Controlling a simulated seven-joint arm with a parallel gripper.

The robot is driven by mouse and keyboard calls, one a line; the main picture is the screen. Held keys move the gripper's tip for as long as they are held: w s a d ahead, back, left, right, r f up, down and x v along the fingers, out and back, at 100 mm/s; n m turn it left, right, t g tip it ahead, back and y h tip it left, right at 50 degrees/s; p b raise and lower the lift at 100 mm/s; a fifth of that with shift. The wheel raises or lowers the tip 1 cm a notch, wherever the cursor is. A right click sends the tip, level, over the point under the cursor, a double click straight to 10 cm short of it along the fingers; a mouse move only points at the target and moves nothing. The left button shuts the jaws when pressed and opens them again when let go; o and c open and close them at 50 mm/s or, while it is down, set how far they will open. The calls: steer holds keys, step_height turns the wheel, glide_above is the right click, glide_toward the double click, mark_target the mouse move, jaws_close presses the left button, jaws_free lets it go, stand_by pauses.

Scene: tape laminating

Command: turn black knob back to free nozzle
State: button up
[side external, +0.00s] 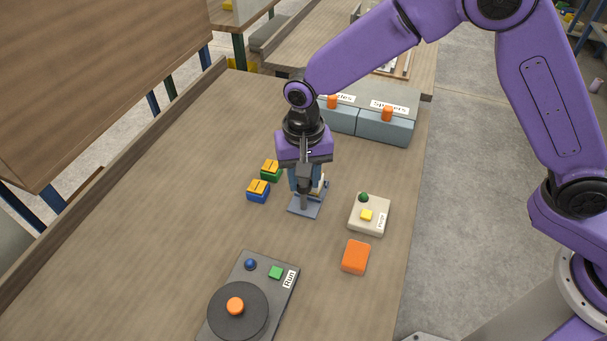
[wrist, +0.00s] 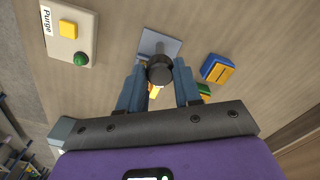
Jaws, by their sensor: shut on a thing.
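The black knob (wrist: 160,69) shows as a dark round end in the wrist view, above a grey-blue base plate (wrist: 152,42). In the side view the dark stem (side external: 304,185) stands over the plate (side external: 306,210). My gripper (side external: 309,182) points down over this fixture, its blue fingers shut on the knob from both sides. In the wrist view my gripper (wrist: 158,84) has one finger on each side of the knob. A small yellow part (wrist: 155,92) shows just below the knob; I cannot tell whether it is the nozzle. The finger contact is partly hidden.
Blue (side external: 258,191) and green (side external: 271,171) blocks with orange tops sit left of the fixture. A Purge box (side external: 369,215) and an orange block (side external: 355,257) stand to the right. The Run panel (side external: 275,296) is in front. Grey bins (side external: 383,130) stand behind.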

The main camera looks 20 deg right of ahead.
steer(key=n, duration=0.7)
steer(key=shift+r, duration=0.1)
steer(key=n, duration=0.6)
steer(key=shift+n, duration=0.4)
steer(key=o, duration=1)
steer(key=shift+o, duration=0.2)
step_height(320, 180, up, 17)
steer(key=shift+r, duration=0.2)
